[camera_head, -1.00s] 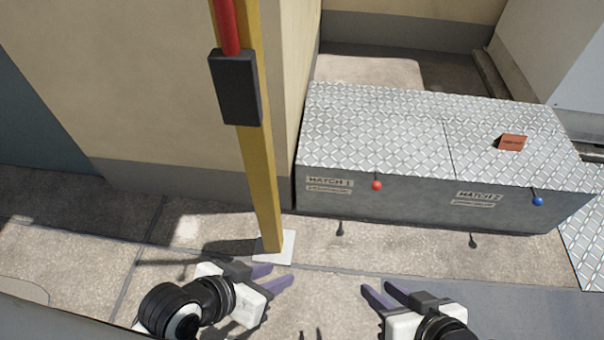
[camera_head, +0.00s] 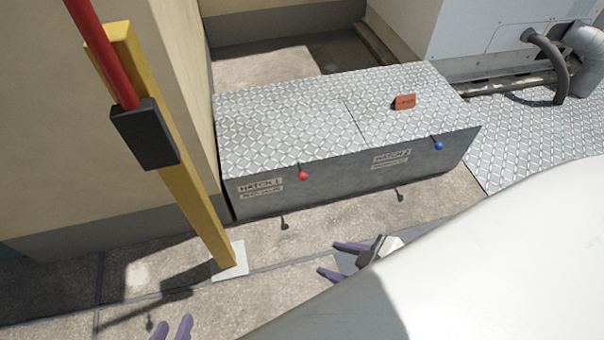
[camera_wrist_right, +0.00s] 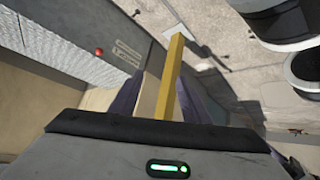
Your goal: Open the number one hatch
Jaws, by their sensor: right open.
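The hatch 1 lid (camera_head: 280,118) is the left half of a diamond-plate top on a low grey box, and lies flat and closed. Its label (camera_head: 260,186) is on the front face, beside a red ball knob (camera_head: 303,176) at the lid's front edge. The knob also shows at upper left in the right wrist view (camera_wrist_right: 98,51). My right gripper (camera_head: 328,259) is open and empty, in front of the box and apart from it. My left gripper (camera_head: 171,326) shows only its purple fingers at the bottom edge, spread apart and empty.
The hatch 2 lid (camera_head: 425,85) carries an orange-red block (camera_head: 404,101) and has a blue knob (camera_head: 438,146). A yellow post (camera_head: 195,205) with a black box (camera_head: 145,135) stands left of the box. Paving before the box is clear. My white arm part covers the lower right.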

